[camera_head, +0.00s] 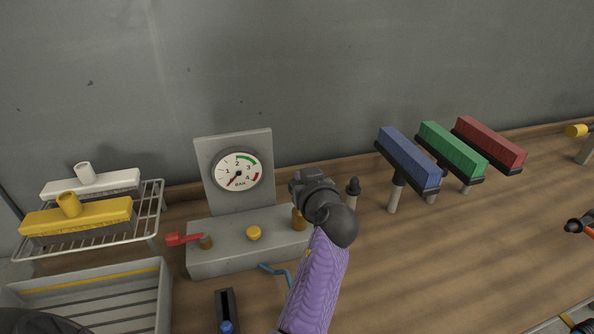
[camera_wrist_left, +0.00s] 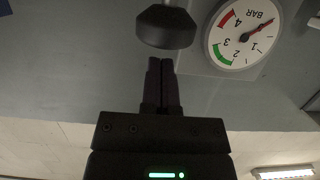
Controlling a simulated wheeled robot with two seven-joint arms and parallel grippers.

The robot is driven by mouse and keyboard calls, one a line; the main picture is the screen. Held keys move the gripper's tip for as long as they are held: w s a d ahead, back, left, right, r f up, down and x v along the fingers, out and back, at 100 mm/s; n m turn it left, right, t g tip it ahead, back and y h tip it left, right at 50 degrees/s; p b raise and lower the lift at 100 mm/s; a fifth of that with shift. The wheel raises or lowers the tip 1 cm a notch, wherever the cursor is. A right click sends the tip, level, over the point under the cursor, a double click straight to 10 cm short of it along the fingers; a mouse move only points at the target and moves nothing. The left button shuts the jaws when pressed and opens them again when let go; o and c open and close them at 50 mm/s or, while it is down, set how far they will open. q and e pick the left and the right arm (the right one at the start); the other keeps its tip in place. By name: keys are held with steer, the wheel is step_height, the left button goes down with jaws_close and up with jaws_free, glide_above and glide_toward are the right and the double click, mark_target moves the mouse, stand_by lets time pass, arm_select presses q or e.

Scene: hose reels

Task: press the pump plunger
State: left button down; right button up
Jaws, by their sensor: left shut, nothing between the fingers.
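The pump unit is a grey base (camera_head: 220,261) with an upright panel (camera_head: 232,147) and a round pressure gauge (camera_head: 241,170), its needle near the low end. A brass cylinder (camera_head: 299,219) stands at the base's right end, partly behind my arm. My left gripper (camera_head: 312,179) is over that end, its fingertips hard to make out. In the left wrist view, my left gripper's fingers (camera_wrist_left: 161,68) are shut and empty. A black knob (camera_wrist_left: 166,27), which looks like the plunger's top, is just ahead of them with a small apparent gap. The gauge (camera_wrist_left: 244,34) appears upside down at right.
A red lever (camera_head: 182,239) and yellow button (camera_head: 254,233) are on the base. A rack (camera_head: 158,205) holds brush heads at left. Blue (camera_head: 408,157), green (camera_head: 452,149) and red (camera_head: 490,142) brushes stand at right. A small black-topped item (camera_head: 353,187) is beside my gripper.

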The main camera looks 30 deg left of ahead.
arm_select(q)
steer(key=shift+f, duration=0.4)
steer(key=shift+w+a, duration=0.1)
steer(key=shift+w, duration=0.05)
steer(key=shift+r, duration=0.1)
